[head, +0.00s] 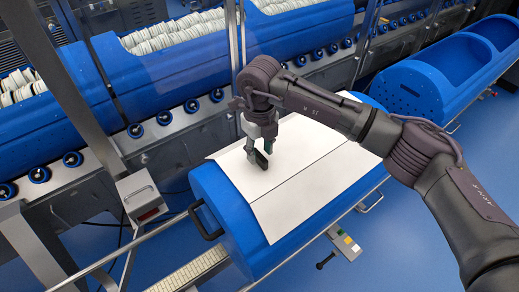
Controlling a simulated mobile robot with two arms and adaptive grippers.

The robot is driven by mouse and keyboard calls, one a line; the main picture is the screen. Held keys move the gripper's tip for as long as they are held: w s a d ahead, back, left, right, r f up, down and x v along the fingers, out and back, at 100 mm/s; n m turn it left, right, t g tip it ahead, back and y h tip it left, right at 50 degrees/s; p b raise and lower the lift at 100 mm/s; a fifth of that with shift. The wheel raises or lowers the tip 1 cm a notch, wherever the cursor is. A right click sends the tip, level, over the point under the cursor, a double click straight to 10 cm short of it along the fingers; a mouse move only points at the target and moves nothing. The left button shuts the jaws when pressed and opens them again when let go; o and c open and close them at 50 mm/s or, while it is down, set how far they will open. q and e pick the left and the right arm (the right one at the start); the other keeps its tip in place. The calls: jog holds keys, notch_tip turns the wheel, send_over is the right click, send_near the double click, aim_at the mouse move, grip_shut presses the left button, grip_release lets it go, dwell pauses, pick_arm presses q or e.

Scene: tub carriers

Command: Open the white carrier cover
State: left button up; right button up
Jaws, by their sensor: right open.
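The white carrier cover (296,189) lies flat over the top of a blue carrier (238,236). A dark seam runs along its length and divides it into two panels. The cover looks shut. My right gripper (261,158) points down over the far panel, near the seam. It is open and nothing shows between its fingers. I cannot tell whether the fingertips touch the cover. My right arm hides part of the cover's far right side. My left gripper is not in view.
A grey post (62,85) and a small grey box (139,196) stand to the left. Machinery with blue tubs (200,66) lines the back. Another blue carrier (416,88) stands at the right.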

jog(key=shift+f, duration=1.15)
grip_shut()
